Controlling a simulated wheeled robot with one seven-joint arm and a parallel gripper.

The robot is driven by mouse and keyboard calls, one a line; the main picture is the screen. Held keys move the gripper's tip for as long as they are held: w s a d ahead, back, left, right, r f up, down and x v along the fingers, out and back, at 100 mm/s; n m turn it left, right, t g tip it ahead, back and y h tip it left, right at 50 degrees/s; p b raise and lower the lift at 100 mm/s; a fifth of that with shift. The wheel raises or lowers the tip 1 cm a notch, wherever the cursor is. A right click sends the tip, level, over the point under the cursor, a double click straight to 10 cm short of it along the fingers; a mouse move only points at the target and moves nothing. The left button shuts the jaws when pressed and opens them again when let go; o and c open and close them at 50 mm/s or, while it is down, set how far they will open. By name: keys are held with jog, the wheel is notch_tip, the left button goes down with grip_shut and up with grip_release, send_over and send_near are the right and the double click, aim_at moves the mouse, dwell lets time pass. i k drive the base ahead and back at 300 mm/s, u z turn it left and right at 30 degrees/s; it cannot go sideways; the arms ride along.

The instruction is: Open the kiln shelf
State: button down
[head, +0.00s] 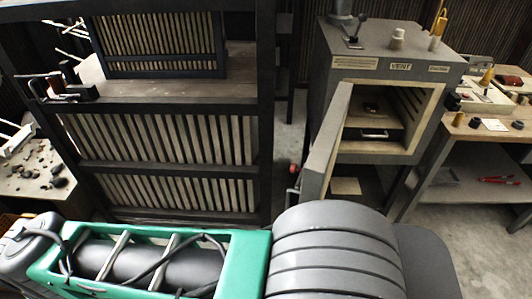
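The kiln (372,46) is a grey box on a stand at the right, with a "VENT" label on its front top edge. Its door (326,143) stands swung open toward the left front. A red knob (293,168) shows beside the door's lower left edge. Inside the pale-lined chamber, a dark shelf (360,135) with a light bar-like handle (374,134) lies low in the opening. A small dark object (371,107) shows above it, too dim to tell. My gripper is not visible.
A dark slatted rack (160,137) fills the left side. A workbench (478,131) with small items stands right of the kiln, red-handled tools (499,180) on its lower shelf. Bare floor (450,235) shows at front right. My green and grey body parts cover the bottom.

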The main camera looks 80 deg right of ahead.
aim_at(390, 129)
jog(key=i, duration=0.45)
jog(key=z, duration=3.7)
jog(key=k, duration=0.5)
jog(key=z, duration=1.9)
jog(key=i, duration=1.45)
jog(key=u, duration=2.35)
